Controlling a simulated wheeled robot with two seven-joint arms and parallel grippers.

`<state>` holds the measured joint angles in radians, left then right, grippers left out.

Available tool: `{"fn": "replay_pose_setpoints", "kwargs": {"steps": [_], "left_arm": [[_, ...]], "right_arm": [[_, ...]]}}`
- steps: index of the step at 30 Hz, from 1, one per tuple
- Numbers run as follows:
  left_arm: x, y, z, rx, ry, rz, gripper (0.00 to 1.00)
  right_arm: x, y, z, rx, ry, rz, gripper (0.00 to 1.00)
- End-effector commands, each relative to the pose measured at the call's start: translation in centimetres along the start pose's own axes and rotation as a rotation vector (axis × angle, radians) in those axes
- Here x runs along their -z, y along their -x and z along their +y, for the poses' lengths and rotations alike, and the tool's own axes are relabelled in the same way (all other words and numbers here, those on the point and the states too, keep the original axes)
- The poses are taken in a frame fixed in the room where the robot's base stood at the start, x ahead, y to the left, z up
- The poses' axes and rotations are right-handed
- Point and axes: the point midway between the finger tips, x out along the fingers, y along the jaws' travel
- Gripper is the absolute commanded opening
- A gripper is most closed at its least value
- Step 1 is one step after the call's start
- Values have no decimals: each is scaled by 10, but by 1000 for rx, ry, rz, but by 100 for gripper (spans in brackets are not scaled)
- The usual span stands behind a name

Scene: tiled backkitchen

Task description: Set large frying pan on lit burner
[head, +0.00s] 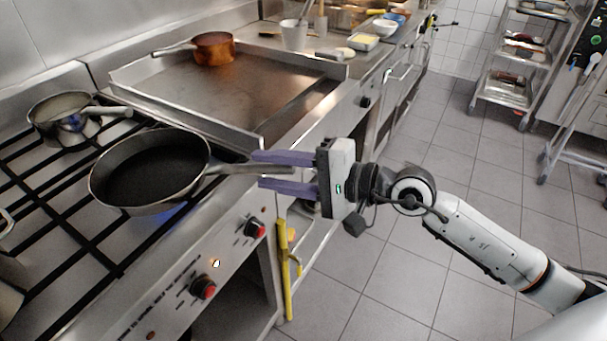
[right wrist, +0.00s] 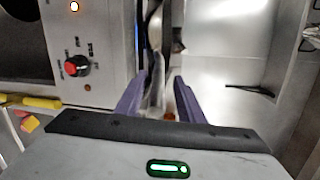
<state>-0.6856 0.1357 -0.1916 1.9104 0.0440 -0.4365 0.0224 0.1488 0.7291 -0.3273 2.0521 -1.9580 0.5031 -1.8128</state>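The large dark frying pan (head: 150,172) is on the black burner grate (head: 62,235) at the front right of the stove, and it looks level. A blue glow shows under its front edge; the burner itself is hidden beneath it. Its handle (head: 232,169) points right, past the stove's front edge. My right gripper (head: 256,169) has its purple fingers apart, one on each side of the handle. In the right wrist view the handle (right wrist: 155,88) shows between the spread fingers, with gaps. My left gripper is not in view.
A small saucepan (head: 68,112) stands on the grate behind, its handle toward the frying pan. A flat griddle (head: 240,90) with a raised rim and a copper pot (head: 213,48) lies right of the stove. Red-black knobs (head: 203,288) line the front panel.

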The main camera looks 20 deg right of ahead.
Motion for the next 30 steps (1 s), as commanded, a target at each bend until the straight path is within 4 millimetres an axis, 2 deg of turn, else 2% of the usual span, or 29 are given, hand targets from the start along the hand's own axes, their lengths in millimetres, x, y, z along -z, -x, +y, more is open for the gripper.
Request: {"fn": "replay_pose_setpoints", "kwargs": {"steps": [3,9,15,20,23,25,26,28,29,30], "left_arm": [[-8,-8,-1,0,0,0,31],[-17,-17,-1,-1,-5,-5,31],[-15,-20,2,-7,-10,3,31],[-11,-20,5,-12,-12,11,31],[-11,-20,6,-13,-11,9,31],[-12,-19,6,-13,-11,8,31],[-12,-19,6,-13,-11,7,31],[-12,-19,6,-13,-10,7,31],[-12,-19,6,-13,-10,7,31],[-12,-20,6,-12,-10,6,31]], "right_arm": [[1,28,6,-8,5,2,35],[0,66,6,-7,2,0,35],[1,85,4,-3,0,2,35],[0,90,2,9,-45,-2,35],[0,89,8,66,-309,-9,35],[6,88,17,145,-666,-17,35],[10,88,23,188,-858,-19,35],[26,90,46,313,-1374,-22,35],[34,92,62,376,-1615,-22,35],[45,94,86,469,-1935,-21,35]]}}
